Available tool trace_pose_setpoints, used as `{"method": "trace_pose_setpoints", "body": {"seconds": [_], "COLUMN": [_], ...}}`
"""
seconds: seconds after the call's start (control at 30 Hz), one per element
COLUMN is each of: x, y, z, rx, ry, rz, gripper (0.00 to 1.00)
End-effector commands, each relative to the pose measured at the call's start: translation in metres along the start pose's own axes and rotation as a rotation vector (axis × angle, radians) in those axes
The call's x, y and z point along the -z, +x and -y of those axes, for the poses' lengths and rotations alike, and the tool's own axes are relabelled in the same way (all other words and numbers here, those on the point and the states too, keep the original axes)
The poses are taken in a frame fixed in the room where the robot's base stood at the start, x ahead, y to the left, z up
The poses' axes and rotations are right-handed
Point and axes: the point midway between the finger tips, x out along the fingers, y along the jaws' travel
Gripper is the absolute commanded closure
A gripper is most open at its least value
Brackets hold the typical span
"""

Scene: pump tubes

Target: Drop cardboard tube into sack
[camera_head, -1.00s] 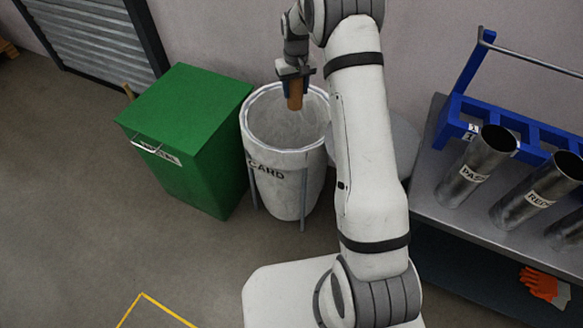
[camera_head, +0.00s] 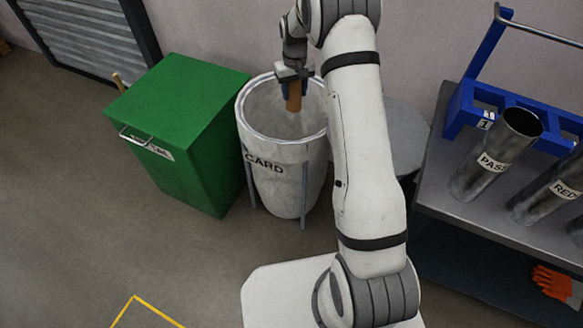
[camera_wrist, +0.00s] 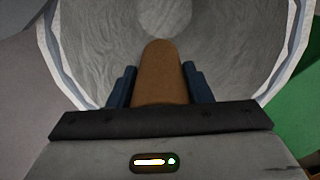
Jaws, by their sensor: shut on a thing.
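A brown cardboard tube (camera_head: 294,97) is held in my gripper (camera_head: 294,88). In the wrist view the tube (camera_wrist: 159,72) sits between the two dark blue fingers of my gripper (camera_wrist: 160,84), which are shut on it. The white sack (camera_head: 290,184) is marked CARD and stands open in a frame with grey legs. The tube points down over the sack's mouth, towards the back right of it. In the wrist view the sack's pale rim (camera_wrist: 58,62) curves around the tube, and its inside looks empty where I can see it.
A green lidded bin (camera_head: 180,130) stands left of the sack. At right, a bench (camera_head: 440,190) carries metal tubes, one marked PASS (camera_head: 497,155), and a blue rack (camera_head: 462,108). Orange gloves (camera_head: 556,284) lie below. The floor at left is clear, with a yellow marking.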

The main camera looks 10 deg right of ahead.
Motion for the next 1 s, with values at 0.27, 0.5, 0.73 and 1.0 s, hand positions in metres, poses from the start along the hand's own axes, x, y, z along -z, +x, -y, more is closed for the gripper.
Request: {"method": "trace_pose_setpoints", "body": {"seconds": [0.27, 0.5, 0.73, 1.0], "x": [0.0, 0.0, 0.0, 0.0], "y": [0.029, 0.029, 0.029, 0.029], "z": [0.001, 0.001, 0.001, 0.002], "rx": [0.0, 0.0, 0.0, 0.0], "ry": [-0.001, -0.002, -0.002, -0.003], "rz": [0.0, 0.0, 0.0, 0.0], "gripper": [0.77, 0.77, 0.39, 0.29]}}
